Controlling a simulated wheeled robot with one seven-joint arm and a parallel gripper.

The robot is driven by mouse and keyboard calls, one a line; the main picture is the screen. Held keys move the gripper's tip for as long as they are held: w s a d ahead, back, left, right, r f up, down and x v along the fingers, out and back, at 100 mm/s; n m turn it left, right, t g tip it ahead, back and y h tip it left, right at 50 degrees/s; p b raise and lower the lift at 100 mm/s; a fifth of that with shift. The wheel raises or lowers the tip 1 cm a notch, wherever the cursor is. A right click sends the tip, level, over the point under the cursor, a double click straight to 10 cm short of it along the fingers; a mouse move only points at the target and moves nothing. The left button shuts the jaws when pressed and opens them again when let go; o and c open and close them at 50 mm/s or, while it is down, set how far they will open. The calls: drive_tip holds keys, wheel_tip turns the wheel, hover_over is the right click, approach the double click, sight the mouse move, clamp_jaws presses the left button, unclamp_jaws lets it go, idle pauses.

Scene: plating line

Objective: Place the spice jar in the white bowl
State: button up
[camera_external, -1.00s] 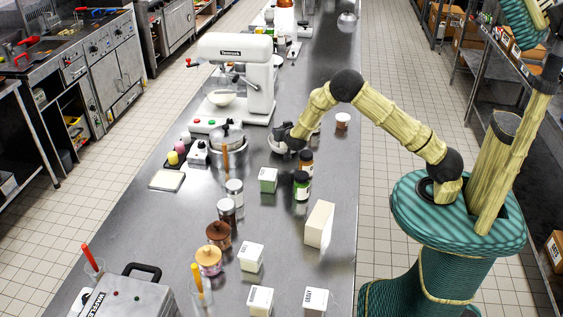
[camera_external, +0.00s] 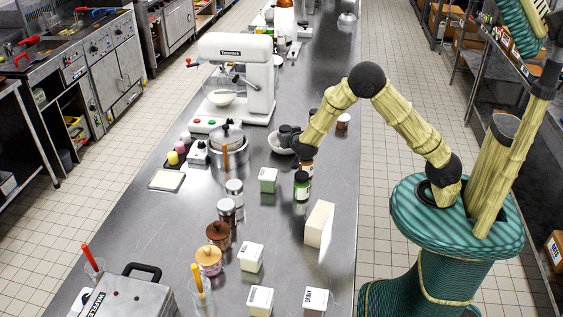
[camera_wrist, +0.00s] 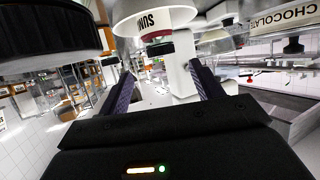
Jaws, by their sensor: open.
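The white bowl (camera_external: 273,143) stands on the steel counter right of the pot. My gripper (camera_external: 288,132) is dark and overlaps the bowl in the external view, so its height over the bowl cannot be told. Which jar is the spice jar is unclear. The bowl's inside is mostly hidden.
A white mixer (camera_external: 250,80) stands behind and left. A pot (camera_external: 228,153), a green carton (camera_external: 268,180) and a tall white box (camera_external: 319,224) stand nearby. In the wrist view a large black round object (camera_wrist: 48,30) is close at upper left. Counter right of the jars is clear.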

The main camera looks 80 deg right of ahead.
idle(0.5)
drive_tip(key=s+a+r+n+t+y, duration=0.1)
drive_tip(key=s+a+n+t+y, duration=0.1)
drive_tip(key=a+n+y, duration=0.45)
drive_tip(key=s+a+r+n+t+y, duration=0.15)
drive_tip(key=a+y, duration=0.25)
drive_tip(key=a, duration=0.5)
drive_tip(key=s+a+n+g+y, duration=0.1)
drive_tip(key=s+a+n+g, duration=0.1)
drive_tip(key=s, duration=0.7)
drive_tip(key=s+a+n+g+y, duration=0.1)
drive_tip(key=s+a+n+g, duration=0.1)
drive_tip(key=s, duration=0.7)
drive_tip(key=shift+s+a+f+n+g, duration=0.2)
drive_tip(key=shift+s+n+g, duration=0.15)
drive_tip(key=shift+n+g, duration=0.55)
